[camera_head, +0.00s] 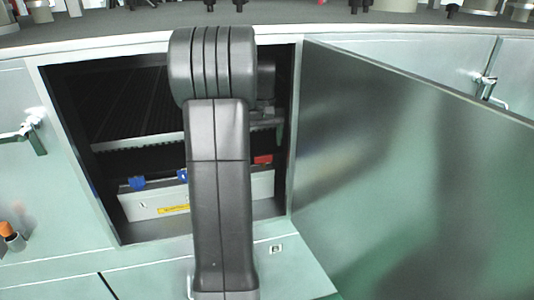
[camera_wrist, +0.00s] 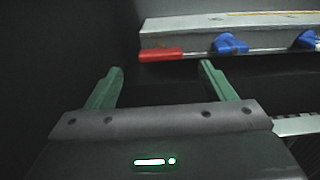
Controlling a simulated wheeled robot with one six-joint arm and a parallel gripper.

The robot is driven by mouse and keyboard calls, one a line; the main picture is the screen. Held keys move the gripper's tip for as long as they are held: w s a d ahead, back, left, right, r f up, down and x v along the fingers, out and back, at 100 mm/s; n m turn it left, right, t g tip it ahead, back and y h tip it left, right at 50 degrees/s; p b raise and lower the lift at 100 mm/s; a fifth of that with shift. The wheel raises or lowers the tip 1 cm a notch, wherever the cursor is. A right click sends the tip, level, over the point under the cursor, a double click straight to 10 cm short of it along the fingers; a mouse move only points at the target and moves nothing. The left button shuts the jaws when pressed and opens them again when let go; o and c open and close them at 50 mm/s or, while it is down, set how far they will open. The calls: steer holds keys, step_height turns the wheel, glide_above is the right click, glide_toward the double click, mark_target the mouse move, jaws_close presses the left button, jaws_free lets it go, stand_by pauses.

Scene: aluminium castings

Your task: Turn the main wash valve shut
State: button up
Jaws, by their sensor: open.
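A red handle (camera_head: 263,160) shows at the right inside the open cabinet, just right of my arm. In the wrist view the red handle (camera_wrist: 160,54) is a flat bar lying along the edge of a grey box (camera_wrist: 185,40). Two blue handles, one at the left (camera_head: 137,183) and one partly hidden by my arm (camera_head: 182,175), sit along the same box. No label names the main wash valve legibly. My gripper (camera_wrist: 160,69) is open, its green fingers either side of the red bar in the picture; contact is not visible. In the head view my arm hides my gripper.
The cabinet frame (camera_head: 78,150) surrounds the opening, and its door (camera_head: 400,170) stands open to the right. A dark ribbed rack (camera_head: 125,105) fills the upper inside. A yellow label (camera_head: 173,209) is on the box front. Parts stand on the worktop (camera_head: 290,14) above.

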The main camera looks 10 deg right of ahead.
mark_target(263, 156)
step_height(263, 156, down, 5)
steer(key=shift+f, duration=0.2)
steer(key=c, duration=1)
